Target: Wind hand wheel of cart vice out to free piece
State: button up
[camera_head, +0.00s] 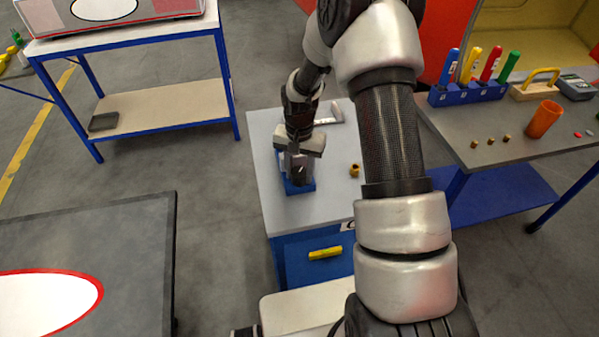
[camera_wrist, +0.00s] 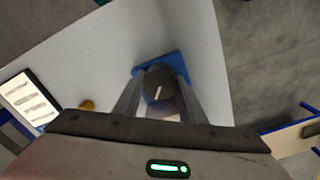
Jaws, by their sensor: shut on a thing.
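The vice (camera_head: 297,186) has a blue base and stands on the grey top of the blue cart (camera_head: 268,150). In the wrist view its blue base (camera_wrist: 174,60) shows behind the hand wheel. The hand wheel (camera_wrist: 160,83) is a dark round knob with a white line on its face. My gripper (camera_wrist: 157,104) points down over the vice, its two fingers closed on the sides of the hand wheel. In the head view my gripper (camera_head: 299,165) hides much of the vice. I cannot make out the piece in the jaws.
A small brass part (camera_head: 354,170) lies on the cart top, right of the vice. A flat tray or card (camera_wrist: 28,101) lies at the cart's edge. The right bench (camera_head: 500,150) holds a blue marker rack (camera_head: 468,94) and an orange cup (camera_head: 543,119). Clear floor lies left of the cart.

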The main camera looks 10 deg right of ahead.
aim_at(299, 171)
jog(key=shift+n+b, duration=1.1)
jog(key=shift+n, duration=1.8)
jog(key=o, duration=0.8)
jog(key=shift+r, duration=8.75)
